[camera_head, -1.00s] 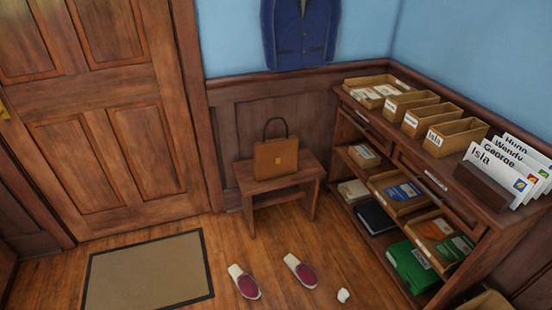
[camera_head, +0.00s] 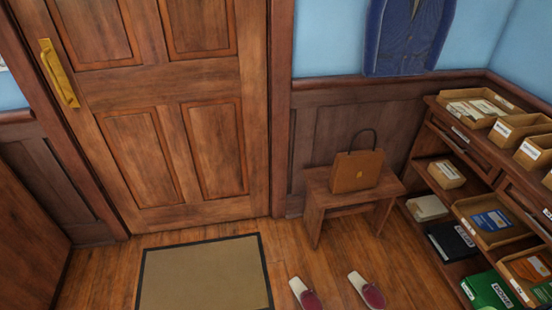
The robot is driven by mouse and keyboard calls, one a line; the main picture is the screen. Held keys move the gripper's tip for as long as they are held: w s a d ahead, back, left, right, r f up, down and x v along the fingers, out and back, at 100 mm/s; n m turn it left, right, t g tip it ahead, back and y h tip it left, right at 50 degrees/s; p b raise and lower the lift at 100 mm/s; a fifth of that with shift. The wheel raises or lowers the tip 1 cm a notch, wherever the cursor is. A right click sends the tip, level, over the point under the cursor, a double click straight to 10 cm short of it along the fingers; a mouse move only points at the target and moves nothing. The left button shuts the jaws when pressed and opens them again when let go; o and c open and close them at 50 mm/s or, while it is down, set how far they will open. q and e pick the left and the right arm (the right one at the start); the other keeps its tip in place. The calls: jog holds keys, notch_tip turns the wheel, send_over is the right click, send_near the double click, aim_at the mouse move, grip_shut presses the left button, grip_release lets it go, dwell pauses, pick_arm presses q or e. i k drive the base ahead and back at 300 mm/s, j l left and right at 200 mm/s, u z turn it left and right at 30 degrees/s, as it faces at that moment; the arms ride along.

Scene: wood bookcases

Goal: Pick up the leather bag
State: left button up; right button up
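The leather bag (camera_head: 357,171) is brown and boxy, with a dark looped handle standing up from its top. It stands upright on a small wooden bench (camera_head: 322,198) against the wood-panelled wall, right of the door. Neither of my grippers is in view.
A wooden bookcase (camera_head: 466,150) with boxes and folders stands to the right of the bench. Two slippers, a left one (camera_head: 306,295) and a right one (camera_head: 367,291), lie on the floor before the bench. A doormat (camera_head: 205,274) lies before the closed door (camera_head: 175,110). A blue jacket (camera_head: 405,35) hangs above.

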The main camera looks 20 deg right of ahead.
aim_at(358, 170)
jog(key=i+j+u, duration=0.35)
jog(key=i+u, duration=0.3)
jog(key=i+z, duration=0.4)
jog(key=i+j+z, duration=0.25)
jog(key=i+z, duration=0.2)
